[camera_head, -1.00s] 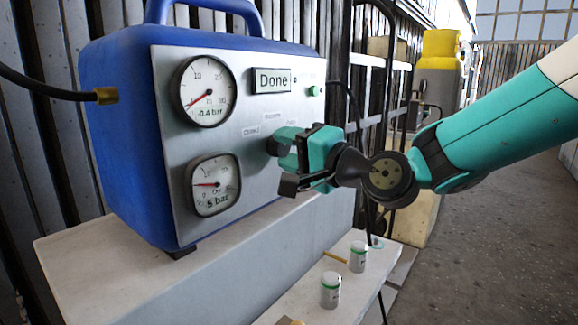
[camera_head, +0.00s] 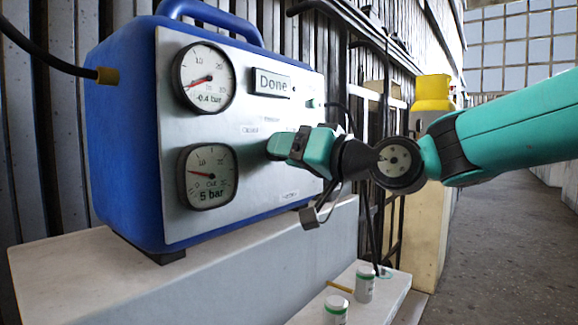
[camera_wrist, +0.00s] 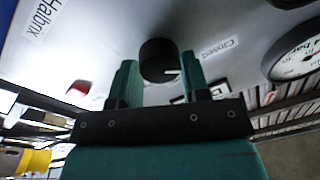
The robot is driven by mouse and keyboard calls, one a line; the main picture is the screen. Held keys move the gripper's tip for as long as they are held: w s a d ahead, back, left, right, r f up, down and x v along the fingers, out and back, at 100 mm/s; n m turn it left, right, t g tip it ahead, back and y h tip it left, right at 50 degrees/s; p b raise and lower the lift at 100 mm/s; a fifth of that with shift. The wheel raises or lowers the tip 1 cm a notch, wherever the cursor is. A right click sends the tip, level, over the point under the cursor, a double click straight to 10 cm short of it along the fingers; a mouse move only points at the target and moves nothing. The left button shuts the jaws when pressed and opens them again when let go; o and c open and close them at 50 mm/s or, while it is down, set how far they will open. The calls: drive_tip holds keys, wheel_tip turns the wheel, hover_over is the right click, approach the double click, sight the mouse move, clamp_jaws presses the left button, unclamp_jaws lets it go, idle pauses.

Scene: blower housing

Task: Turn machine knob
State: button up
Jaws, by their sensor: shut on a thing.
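The blue machine (camera_head: 125,150) has a silver front panel (camera_head: 250,190). Its black knob (camera_wrist: 158,58) shows in the wrist view between my two teal fingers, with a white mark at its lower right edge. In the head view the knob is hidden behind my gripper (camera_head: 279,147), which is up against the right half of the panel. My gripper is shut on the knob. A panel label (camera_wrist: 218,47) beside the knob seems to read "Closed". The display (camera_head: 272,82) reads "Done".
The upper gauge (camera_head: 205,78) reads -0.4 bar and the lower gauge (camera_head: 208,177) 5 bar. The machine stands on a pale block (camera_head: 70,270). White jars (camera_head: 364,284) stand on a low ledge. A yellow-topped object (camera_head: 433,92) is behind; open floor lies right.

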drive_tip(key=shift+f+n+b, duration=0.1)
drive_tip(key=shift+n+b, duration=0.35)
drive_tip(key=shift+n, duration=0.15)
drive_tip(key=o, duration=0.9)
drive_tip(key=v, duration=1.7)
drive_tip(key=shift+s+d, duration=0.15)
drive_tip(key=shift+d, duration=0.05)
